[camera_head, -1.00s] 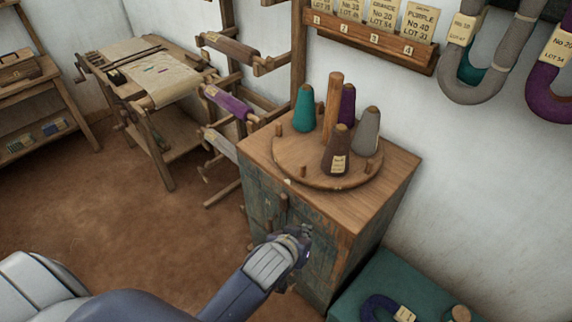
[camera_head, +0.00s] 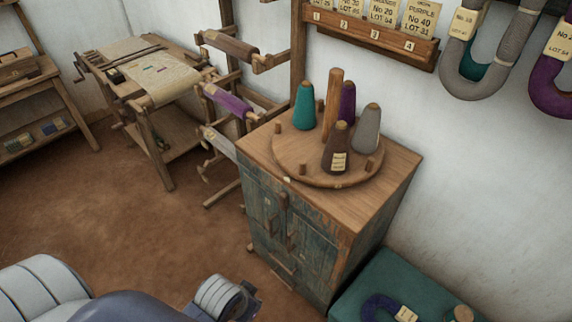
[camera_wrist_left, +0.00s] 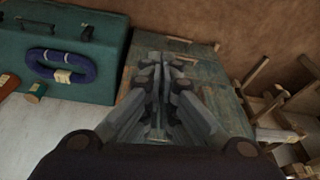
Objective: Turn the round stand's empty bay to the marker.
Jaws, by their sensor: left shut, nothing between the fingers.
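The round stand (camera_head: 300,155) is a wooden disc with a centre post (camera_head: 332,100) and short pegs, on top of a cabinet. It carries a teal cone (camera_head: 304,108), a purple cone (camera_head: 347,103), a grey cone (camera_head: 367,130) and a labelled brown cone (camera_head: 336,150). A bare stretch of disc lies at its front left, between teal and brown. A small pale spot (camera_head: 287,180) on the cabinet top near the disc may be the marker. My left gripper (camera_head: 245,300) is low before the cabinet, clear of the stand; its shut, empty fingers show in the left wrist view (camera_wrist_left: 165,62). My right gripper is out of view.
The worn blue-green cabinet (camera_head: 290,240) stands against the wall. A teal case (camera_head: 400,270) with a blue hank is at its right. A yarn rack (camera_head: 230,100) and a loom table (camera_head: 150,80) are left. A card rail (camera_head: 370,40) hangs behind.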

